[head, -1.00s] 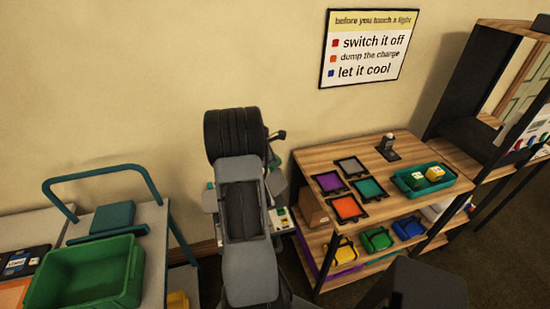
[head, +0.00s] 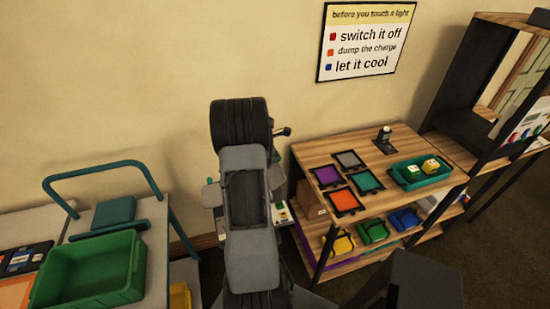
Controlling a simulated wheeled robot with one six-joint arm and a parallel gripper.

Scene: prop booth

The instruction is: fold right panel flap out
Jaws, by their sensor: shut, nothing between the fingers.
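No panel flap can be made out in the head view. My own arm stands upright in the middle of the picture and covers what is behind it. Parts of a pale grey and teal thing (head: 281,214) show at the arm's right side, low against the wall; I cannot tell what it is. My gripper's fingers cannot be made out; they seem hidden behind or beyond the arm's links.
A wooden shelf unit (head: 312,157) stands right, bearing coloured framed squares, a teal tray (head: 447,174) with yellow-and-white blocks, and bins below. A grey cart (head: 157,250) with a green bin (head: 135,262) stands left. A dark open-fronted cabinet (head: 452,75) is far right.

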